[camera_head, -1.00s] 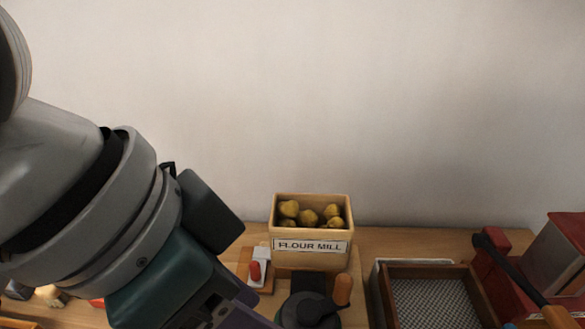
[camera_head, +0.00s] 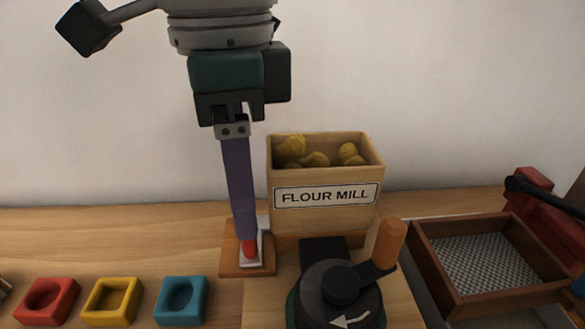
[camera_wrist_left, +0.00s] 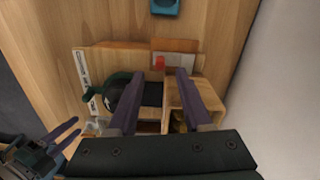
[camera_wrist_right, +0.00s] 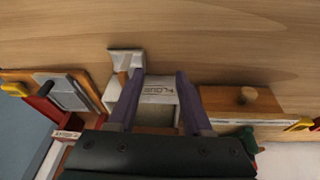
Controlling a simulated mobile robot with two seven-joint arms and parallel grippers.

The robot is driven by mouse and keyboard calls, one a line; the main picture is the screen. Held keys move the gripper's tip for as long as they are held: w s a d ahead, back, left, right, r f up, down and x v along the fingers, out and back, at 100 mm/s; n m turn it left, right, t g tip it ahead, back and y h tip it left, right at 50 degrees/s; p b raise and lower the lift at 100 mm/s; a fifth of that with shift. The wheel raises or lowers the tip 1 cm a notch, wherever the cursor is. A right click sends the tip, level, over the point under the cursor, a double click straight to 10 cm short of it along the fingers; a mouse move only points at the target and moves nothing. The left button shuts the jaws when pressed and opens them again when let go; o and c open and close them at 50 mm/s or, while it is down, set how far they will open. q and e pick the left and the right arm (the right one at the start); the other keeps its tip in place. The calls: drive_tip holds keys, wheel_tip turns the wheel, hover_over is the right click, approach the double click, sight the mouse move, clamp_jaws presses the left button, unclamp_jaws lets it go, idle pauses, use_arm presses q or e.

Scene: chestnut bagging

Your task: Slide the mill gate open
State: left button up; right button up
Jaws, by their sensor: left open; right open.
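The flour mill (camera_head: 325,218) is a wooden box with a label and yellowish chestnuts in its open top. At its left, a white gate plate (camera_head: 262,247) with a red knob (camera_head: 249,250) sits on a small wooden base. My left gripper (camera_head: 245,234) points down at the knob, its purple fingers lined up one behind the other. In the left wrist view the red knob (camera_wrist_left: 160,63) shows between the two open fingertips (camera_wrist_left: 160,72); whether they touch it I cannot tell. My right gripper (camera_wrist_right: 160,73) is open in its wrist view, over a white box (camera_wrist_right: 158,92) with lettering.
A black crank (camera_head: 340,290) with an orange handle stands in front of the mill. A wooden sieve tray (camera_head: 435,262) and a red device (camera_head: 545,210) are at the right. Red (camera_head: 47,300), yellow (camera_head: 112,300) and blue (camera_head: 181,300) blocks with recesses lie at the front left.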

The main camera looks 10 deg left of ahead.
use_arm(q)
wheel_tip(320, 180, down, 5)
drive_tip(key=shift+r, duration=0.1)
drive_tip(key=shift+c, duration=0.3)
clamp_jaws()
idle(1.2)
